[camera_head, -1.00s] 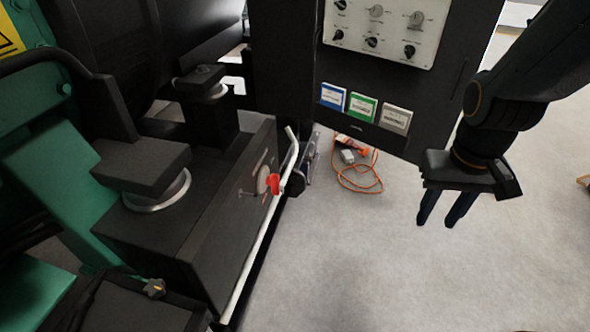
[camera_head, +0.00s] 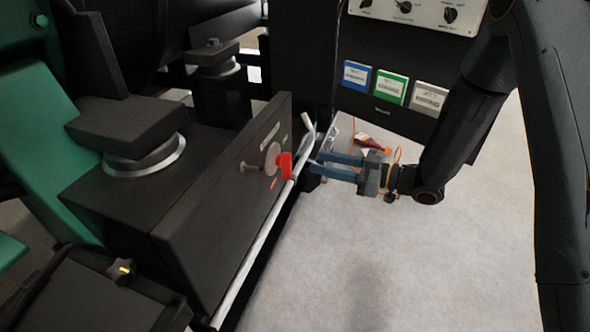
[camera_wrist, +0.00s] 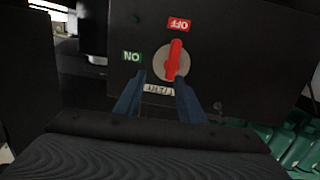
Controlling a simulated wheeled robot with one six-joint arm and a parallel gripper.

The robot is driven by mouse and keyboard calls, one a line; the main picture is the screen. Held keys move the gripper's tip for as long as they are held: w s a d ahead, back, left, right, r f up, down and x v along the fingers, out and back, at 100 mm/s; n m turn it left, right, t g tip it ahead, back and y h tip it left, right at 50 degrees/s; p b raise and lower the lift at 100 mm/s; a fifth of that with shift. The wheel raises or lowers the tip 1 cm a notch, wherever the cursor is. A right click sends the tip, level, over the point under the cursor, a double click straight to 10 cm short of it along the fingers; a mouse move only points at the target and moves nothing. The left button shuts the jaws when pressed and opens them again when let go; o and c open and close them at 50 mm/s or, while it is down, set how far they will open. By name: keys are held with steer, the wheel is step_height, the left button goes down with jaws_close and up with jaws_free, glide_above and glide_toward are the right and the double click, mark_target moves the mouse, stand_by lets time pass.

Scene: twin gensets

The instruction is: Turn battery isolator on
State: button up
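The battery isolator (camera_head: 285,166) is a red handle on a round grey disc, on the side of a black box. In the wrist view the red handle (camera_wrist: 174,60) points at the red OFF label (camera_wrist: 179,24); the green ON label (camera_wrist: 132,57) is to the left of the disc. My gripper (camera_head: 316,164) is open, with blue fingers spread, to the right of the handle and apart from it in the head view. In the wrist view the fingertips (camera_wrist: 160,80) frame the lower part of the disc, with nothing between them.
A pale rail (camera_head: 262,240) runs along the box's front, close to my fingers. A dark cabinet (camera_head: 384,112) with blue, green and grey labels stands behind. A red bottle-like item (camera_head: 370,142) lies on the floor near it. The grey floor (camera_head: 430,260) at the right is clear.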

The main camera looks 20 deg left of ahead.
mark_target(292, 161)
steer(key=shift+n+g+y, duration=0.4)
steer(key=shift+g+y, duration=0.1)
steer(key=shift+g, duration=0.2)
steer(key=a, duration=0.5)
steer(key=s+a, duration=0.1)
steer(key=a, duration=0.2)
steer(key=shift+a+f, duration=0.1)
steer(key=shift+a, duration=0.05)
jaws_close()
